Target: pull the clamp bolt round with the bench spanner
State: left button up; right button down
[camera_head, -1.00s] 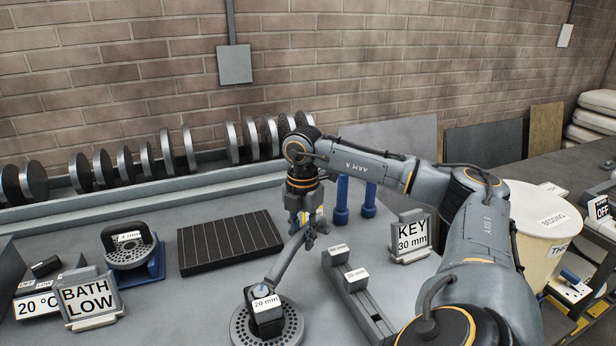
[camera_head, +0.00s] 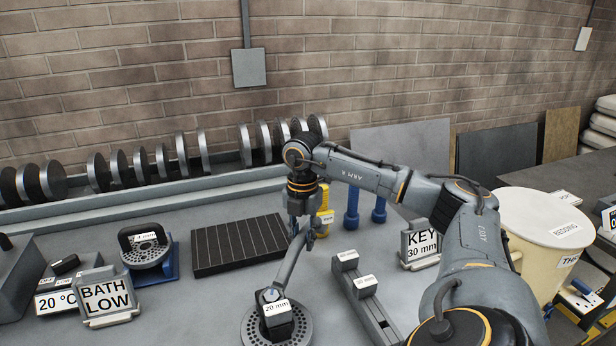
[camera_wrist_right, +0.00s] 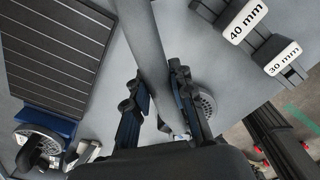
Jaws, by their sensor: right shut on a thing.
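The bench spanner (camera_head: 284,268) is a long grey bar slanting up and right from the clamp bolt area. In the right wrist view the grey bar (camera_wrist_right: 147,45) runs between the two dark fingers of my right gripper (camera_wrist_right: 160,98). The die (camera_wrist_right: 207,104) shows partly behind one finger. My left gripper is not in view.
A two-block rack (camera_head: 377,318) stands just right of the spanner, with a KEY 30 mm sign (camera_head: 420,243) beyond. Blue posts (camera_head: 352,208) and a yellow object (camera_head: 326,222) stand behind the gripper. A black slatted plate (camera_head: 240,246) lies left; open bench lies between it and the spanner.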

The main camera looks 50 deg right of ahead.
jog(key=shift+w+a+r, duration=0.1)
jog(key=shift+w, duration=0.15)
jog(key=shift+w+a+n+p, duration=0.25)
jog(key=shift+w+n+p, duration=0.2)
jog(key=shift+w, duration=0.1)
jog(key=shift+w+a+n+p, duration=0.2)
jog(key=shift+w+n+p, duration=0.1)
jog(key=shift+w+n, duration=0.2)
jog(key=shift+w, duration=0.1)
jog(key=shift+w+a+n+p, duration=0.3)
jog(key=shift+w+n, duration=0.15)
jog(key=shift+w, duration=0.1)
jog(key=shift+w+a+n+p, duration=0.2)
jog(key=shift+w+a+n, duration=0.1)
jog(key=shift+w+n, duration=0.15)
jog(key=shift+w, duration=0.1)
